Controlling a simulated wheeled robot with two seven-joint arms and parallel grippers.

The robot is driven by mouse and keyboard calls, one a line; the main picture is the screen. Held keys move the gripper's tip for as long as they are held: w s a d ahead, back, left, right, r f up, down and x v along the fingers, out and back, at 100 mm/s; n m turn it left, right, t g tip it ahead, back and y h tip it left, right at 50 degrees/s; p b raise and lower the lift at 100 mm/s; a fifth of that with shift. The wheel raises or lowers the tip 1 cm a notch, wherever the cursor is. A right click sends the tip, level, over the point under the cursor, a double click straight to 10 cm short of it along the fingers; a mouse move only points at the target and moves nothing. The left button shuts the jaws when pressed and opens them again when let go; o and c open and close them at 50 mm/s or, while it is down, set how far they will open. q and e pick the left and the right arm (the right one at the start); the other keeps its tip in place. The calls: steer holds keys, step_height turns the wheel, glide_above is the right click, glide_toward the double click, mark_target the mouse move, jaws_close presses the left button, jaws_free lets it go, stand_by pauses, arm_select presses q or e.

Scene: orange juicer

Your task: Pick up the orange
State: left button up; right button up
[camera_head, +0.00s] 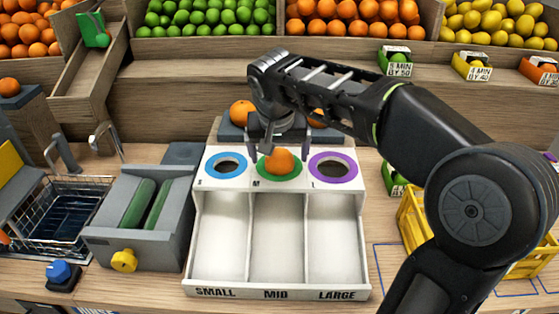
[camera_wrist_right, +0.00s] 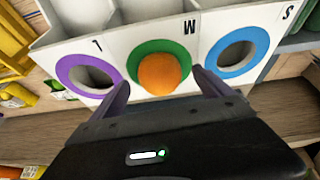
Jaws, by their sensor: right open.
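An orange (camera_head: 279,160) sits in the green-ringed middle hole, marked M, of the white sorting box (camera_head: 230,202). In the right wrist view the orange (camera_wrist_right: 164,74) lies just ahead of the fingers. My right gripper (camera_head: 279,146) is open above the M ring, its two fingers apart on either side of the orange's position. In the right wrist view the right gripper (camera_wrist_right: 160,88) shows a wide gap between its fingers with nothing held. Whether a finger touches the orange cannot be told. My left gripper is not in view.
Two more oranges (camera_head: 243,112) sit on the grey block behind the box, one partly hidden by my arm. A grey roller machine (camera_head: 143,214) and wire basket (camera_head: 62,225) stand left. A yellow crate (camera_head: 414,222) stands right. Fruit bins line the back.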

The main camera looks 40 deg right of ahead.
mark_target(279, 152)
steer(key=shift+w+d+f, duration=0.15)
steer(key=shift+w+f, duration=0.1)
steer(key=shift+f, duration=0.4)
steer(key=shift+c, duration=0.3)
steer(key=c, duration=1.7)
steer(key=shift+c, duration=0.2)
steer(key=shift+r, duration=0.15)
step_height(279, 152, up, 9)
steer(key=shift+r, duration=0.4)
